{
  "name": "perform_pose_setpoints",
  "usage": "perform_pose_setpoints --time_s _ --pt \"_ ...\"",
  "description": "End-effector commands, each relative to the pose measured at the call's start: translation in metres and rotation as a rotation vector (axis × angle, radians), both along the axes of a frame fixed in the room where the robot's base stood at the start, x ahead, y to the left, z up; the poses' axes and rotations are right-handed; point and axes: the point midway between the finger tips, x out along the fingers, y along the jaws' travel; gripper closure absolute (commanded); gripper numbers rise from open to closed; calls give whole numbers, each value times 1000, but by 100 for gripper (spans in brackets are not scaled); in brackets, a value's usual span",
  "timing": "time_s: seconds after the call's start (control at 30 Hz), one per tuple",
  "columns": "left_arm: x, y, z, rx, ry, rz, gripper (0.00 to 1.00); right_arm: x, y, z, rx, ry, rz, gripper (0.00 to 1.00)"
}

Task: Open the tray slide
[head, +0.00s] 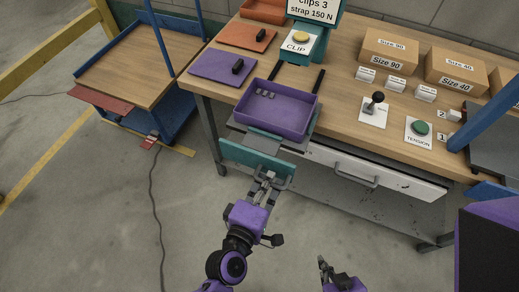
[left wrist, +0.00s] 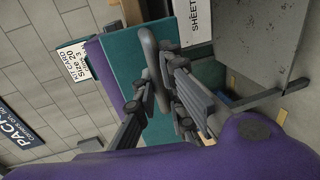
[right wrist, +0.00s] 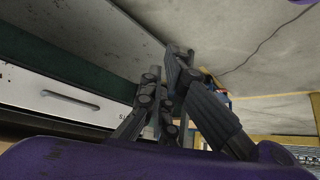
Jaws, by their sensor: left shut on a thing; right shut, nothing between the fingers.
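The tray slide carries a purple tray (head: 275,108) at the bench's front edge, with its teal front panel (head: 247,154) standing out beyond the edge. Two dark rails show on the bench behind the tray. My left gripper (head: 268,182) is shut on the grey handle of the slide's front. In the left wrist view the handle (left wrist: 148,48) runs between the fingers, against the teal panel (left wrist: 118,52). Small grey pieces lie in the tray. My right gripper (head: 323,264) is shut and empty, low in front of the bench and apart from the slide.
A white drawer (head: 390,182) with its own handle is under the bench, right of the slide. A black joystick (head: 376,102) and green button (head: 421,127) stand on the bench. A wooden-topped blue cart (head: 140,60) stands at left.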

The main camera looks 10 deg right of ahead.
Motion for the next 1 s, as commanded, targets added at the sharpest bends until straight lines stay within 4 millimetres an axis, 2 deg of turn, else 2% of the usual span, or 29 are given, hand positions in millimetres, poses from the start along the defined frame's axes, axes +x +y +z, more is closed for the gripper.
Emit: perform_pose_setpoints --time_s 0.2,0.5,0.53,0.67,1.0 --pt "-8 4 0 0 0 -2 100 11 0 7 0 -24 2 100" --pt "-8 4 0 -2 0 -2 100 10 0 7 -1 -22 1 100" --pt "-8 4 1 -1 -1 -2 89 10 -1 7 -1 -22 1 100" --pt "-8 4 1 -1 -1 -1 72 9 -1 6 -1 -19 1 100" --pt "-9 6 0 0 0 0 71 3 -2 4 -4 -9 2 100"
